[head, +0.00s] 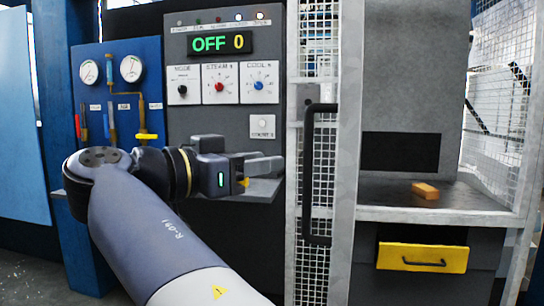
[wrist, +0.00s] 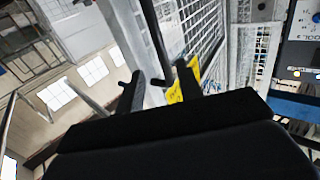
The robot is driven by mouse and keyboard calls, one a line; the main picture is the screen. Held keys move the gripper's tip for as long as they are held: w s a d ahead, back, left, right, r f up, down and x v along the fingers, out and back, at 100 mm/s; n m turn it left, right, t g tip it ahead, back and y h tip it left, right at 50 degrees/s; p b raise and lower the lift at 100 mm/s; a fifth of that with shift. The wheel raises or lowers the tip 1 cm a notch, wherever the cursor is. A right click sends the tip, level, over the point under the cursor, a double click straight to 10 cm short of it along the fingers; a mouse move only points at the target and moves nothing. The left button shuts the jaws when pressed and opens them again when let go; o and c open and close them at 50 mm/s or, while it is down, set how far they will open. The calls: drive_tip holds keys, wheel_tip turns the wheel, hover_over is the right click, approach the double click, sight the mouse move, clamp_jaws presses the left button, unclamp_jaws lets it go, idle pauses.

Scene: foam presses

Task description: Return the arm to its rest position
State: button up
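My arm reaches up from the bottom of the head view and bends to the right at its wrist. My gripper (head: 270,163) is held level in front of the grey control panel (head: 205,140), pointing right toward the mesh door (head: 346,130). I see no object held.
A black door handle (head: 310,175) stands just right of my fingertips. An orange block (head: 425,190) lies on the press bed, above a yellow drawer front (head: 422,257). A blue gauge panel (head: 118,75) with a yellow-handled valve (head: 147,137) stands behind my wrist.

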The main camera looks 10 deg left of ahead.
sight(305, 154)
idle(0.3)
drive_tip(key=b+x, duration=0.2)
drive_tip(key=x, duration=0.8)
drive_tip(key=shift+w+d, duration=0.15)
drive_tip(key=shift+d, duration=0.15)
drive_tip(key=shift+w+d, duration=0.1)
drive_tip(key=shift+d, duration=0.25)
drive_tip(key=shift+f, duration=0.1)
